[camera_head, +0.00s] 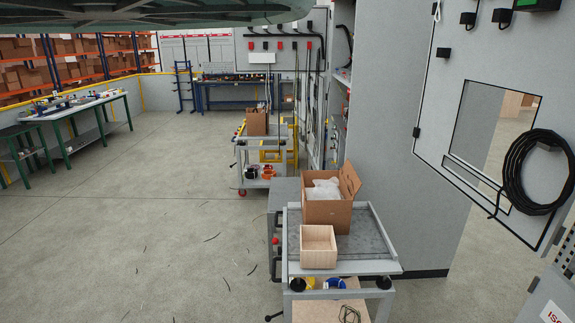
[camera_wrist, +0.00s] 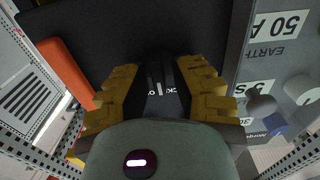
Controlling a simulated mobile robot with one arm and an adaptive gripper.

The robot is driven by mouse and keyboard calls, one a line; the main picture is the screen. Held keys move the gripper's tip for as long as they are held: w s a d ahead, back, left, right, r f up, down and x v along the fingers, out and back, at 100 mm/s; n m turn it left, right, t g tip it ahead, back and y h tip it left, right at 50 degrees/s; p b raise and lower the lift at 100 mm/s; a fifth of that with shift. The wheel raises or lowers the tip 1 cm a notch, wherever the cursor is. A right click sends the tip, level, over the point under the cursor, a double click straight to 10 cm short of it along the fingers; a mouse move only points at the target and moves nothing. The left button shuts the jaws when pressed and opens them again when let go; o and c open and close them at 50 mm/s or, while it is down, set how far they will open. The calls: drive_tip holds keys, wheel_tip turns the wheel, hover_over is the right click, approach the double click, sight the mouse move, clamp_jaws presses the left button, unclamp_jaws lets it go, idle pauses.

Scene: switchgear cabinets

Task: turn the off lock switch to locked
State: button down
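In the wrist view my gripper (camera_wrist: 158,72) has its two yellow, dark-padded fingers apart, pointing at a dark panel (camera_wrist: 95,35). Between the fingers is a narrow black switch knob (camera_wrist: 157,76) with a white line near it. Parts of white lettering, "CK" and "O", show on both sides of that line, between the fingers. The fingers seem to straddle the knob, and I see no clear contact. The full label and the knob's exact setting are hidden by the fingers. The head view shows neither my gripper nor the switch.
In the wrist view an orange bar (camera_wrist: 68,70) lies left of the fingers. A grey panel (camera_wrist: 262,62) marked "50 A" and "EARTH", with round grey knobs (camera_wrist: 261,106), is close on the right. In the head view a cart (camera_head: 375,266) carries boxes; open floor (camera_head: 150,215) lies left.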

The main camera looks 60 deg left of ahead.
idle(0.6)
drive_tip(key=m, duration=0.4)
drive_tip(key=shift+s+d+f+m+b, duration=0.1)
drive_tip(key=shift+f+m+b, duration=0.1)
drive_tip(key=shift+m+b, duration=0.15)
drive_tip(key=m+b, duration=0.1)
drive_tip(key=m, duration=0.3)
drive_tip(key=shift+d+f+m, duration=0.1)
drive_tip(key=shift+f+m, duration=0.05)
drive_tip(key=shift+m, duration=0.1)
drive_tip(key=m, duration=0.2)
drive_tip(key=m+b, duration=0.1)
drive_tip(key=m, duration=0.1)
drive_tip(key=shift+s+d+f+m, duration=0.1)
drive_tip(key=shift+d+m, duration=0.1)
drive_tip(key=shift+m, duration=0.1)
drive_tip(key=shift+f+m+b, duration=0.15)
drive_tip(key=shift+m+b, duration=0.6)
drive_tip(key=shift+m, duration=1.25)
drive_tip(key=c, duration=1.1)
unclamp_jaws()
drive_tip(key=shift+o, duration=0.2)
